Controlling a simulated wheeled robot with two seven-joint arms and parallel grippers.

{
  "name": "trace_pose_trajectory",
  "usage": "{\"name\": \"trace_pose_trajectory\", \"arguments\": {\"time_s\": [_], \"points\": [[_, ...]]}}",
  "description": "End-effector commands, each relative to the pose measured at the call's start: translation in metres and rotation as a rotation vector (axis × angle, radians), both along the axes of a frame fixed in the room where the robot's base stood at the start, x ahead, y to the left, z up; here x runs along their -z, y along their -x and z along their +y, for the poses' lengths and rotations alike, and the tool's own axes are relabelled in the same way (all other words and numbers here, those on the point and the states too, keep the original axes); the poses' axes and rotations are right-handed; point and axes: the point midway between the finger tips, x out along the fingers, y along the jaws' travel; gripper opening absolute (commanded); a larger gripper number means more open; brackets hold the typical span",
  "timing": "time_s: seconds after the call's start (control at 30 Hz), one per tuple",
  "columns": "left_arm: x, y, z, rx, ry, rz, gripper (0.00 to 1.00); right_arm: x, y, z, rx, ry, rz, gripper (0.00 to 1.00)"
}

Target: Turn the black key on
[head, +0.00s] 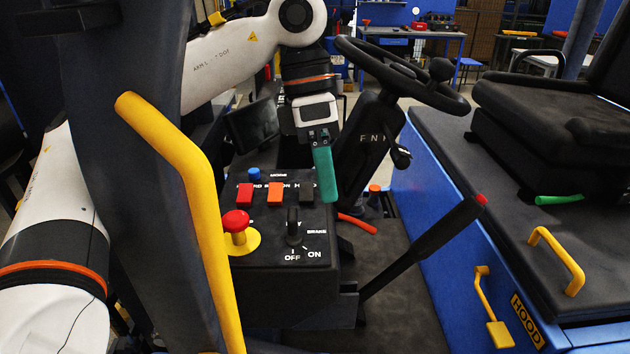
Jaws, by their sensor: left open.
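The black key (293,222) stands upright on the dark control panel (262,275), above the white OFF and ON labels. I cannot clearly tell which label it points to. My left gripper (327,196) hangs above and just right of the key, with its green fingers pointing down, apart from it. It is open and empty; its fingers overlap in this view. My right gripper is not in view.
A red stop button (236,221) on a yellow base is left of the key. Several coloured switches (276,194) sit behind it. A yellow handrail (190,180), steering wheel (400,75) and red-tipped brake lever (430,243) surround the panel.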

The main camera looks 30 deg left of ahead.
Motion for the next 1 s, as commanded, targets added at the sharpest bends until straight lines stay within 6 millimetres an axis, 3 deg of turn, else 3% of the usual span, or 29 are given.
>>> {"name": "trace_pose_trajectory", "arguments": {"time_s": [0.03,0.1,0.3,0.47,0.8,1.0], "points": [[-0.021,0.008,0.011,0.018,-0.078,-0.043,0.55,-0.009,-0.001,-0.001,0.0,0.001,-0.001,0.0],[-0.033,0.017,0.024,0.034,-0.161,-0.076,0.55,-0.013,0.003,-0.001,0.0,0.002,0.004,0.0],[-0.042,0.027,0.039,0.047,-0.261,-0.111,0.55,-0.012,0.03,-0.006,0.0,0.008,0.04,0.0],[-0.021,0.027,0.039,0.048,-0.262,-0.107,0.55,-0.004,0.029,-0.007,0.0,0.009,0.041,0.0],[0.041,0.028,0.038,0.047,-0.259,-0.107,0.55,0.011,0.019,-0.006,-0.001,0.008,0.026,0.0],[0.063,0.028,0.039,0.046,-0.259,-0.109,0.55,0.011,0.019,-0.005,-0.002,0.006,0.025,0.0]]}}
